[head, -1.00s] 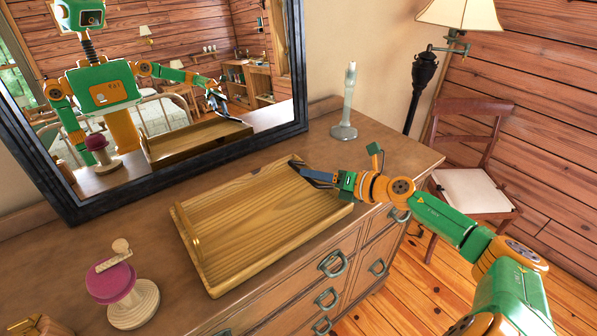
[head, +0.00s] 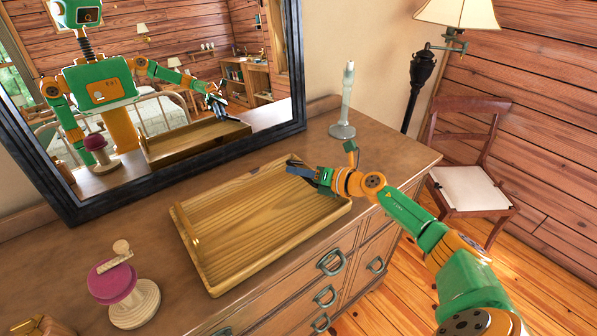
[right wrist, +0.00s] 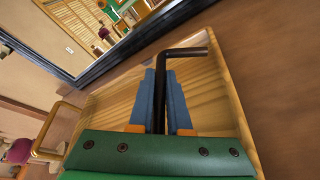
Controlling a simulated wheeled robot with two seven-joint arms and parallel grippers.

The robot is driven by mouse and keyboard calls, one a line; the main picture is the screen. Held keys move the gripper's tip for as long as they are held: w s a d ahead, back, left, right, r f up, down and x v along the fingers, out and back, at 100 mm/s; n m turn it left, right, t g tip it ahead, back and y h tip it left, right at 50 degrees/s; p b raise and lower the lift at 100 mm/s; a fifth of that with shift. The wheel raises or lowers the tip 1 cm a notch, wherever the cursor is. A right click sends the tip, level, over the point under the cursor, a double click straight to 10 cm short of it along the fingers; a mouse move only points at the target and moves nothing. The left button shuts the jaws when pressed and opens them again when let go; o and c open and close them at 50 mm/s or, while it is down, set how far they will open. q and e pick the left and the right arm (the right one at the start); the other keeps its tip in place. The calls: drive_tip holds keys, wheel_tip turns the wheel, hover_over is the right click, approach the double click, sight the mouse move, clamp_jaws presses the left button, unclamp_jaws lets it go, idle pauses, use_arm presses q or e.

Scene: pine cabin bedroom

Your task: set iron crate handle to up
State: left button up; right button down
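The crate is a shallow wooden tray (head: 235,280) on the dresser, with a brass-coloured handle (head: 194,238) at its left end. The dark iron handle (right wrist: 185,52) shows in the right wrist view as a bent bar near the tray's end rim; its lower part is hidden by my gripper. My right gripper (head: 297,170) is at the tray's right end. Its two blue fingers (right wrist: 161,75) lie close on both sides of the dark bar, with almost no gap showing. My left gripper is not seen directly in the head view.
A mirror (head: 292,60) stands behind the tray and reflects me. A pink-and-wood object (head: 133,300) stands at the front left, and a pale candlestick (head: 343,115) at the back right. A chair (head: 470,180) and a lamp (head: 422,85) are beyond the dresser.

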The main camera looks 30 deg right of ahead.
drive_tip(key=m+b, duration=0.1)
drive_tip(key=d+m+y+b, duration=0.1)
drive_tip(key=b, duration=0.1)
drive_tip(key=shift+r, duration=0.35)
drive_tip(key=m+b, duration=0.1)
drive_tip(key=d+r+m+t+y+b, duration=0.1)
drive_tip(key=m+b, duration=0.1)
drive_tip(key=shift+w+d+r, duration=0.1)
drive_tip(key=shift+d, duration=0.15)
drive_tip(key=shift+w+d+r+m+t+y+b, duration=0.1)
drive_tip(key=shift+d+r+m+t+y+b, duration=0.2)
drive_tip(key=shift+m+b, duration=0.45)
drive_tip(key=shift+s+d+r+m+t+y+b, duration=0.15)
drive_tip(key=shift+d+m+t+b, duration=0.15)
drive_tip(key=shift+d+m+b, duration=0.35)
drive_tip(key=shift+w+d+r+m+t+y+b, duration=0.15)
drive_tip(key=shift+d+m+t+y+b, duration=0.15)
drive_tip(key=shift+m+b, duration=0.55)
drive_tip(key=c, duration=0.9)
unclamp_jaws()
drive_tip(key=shift+o, duration=0.2)
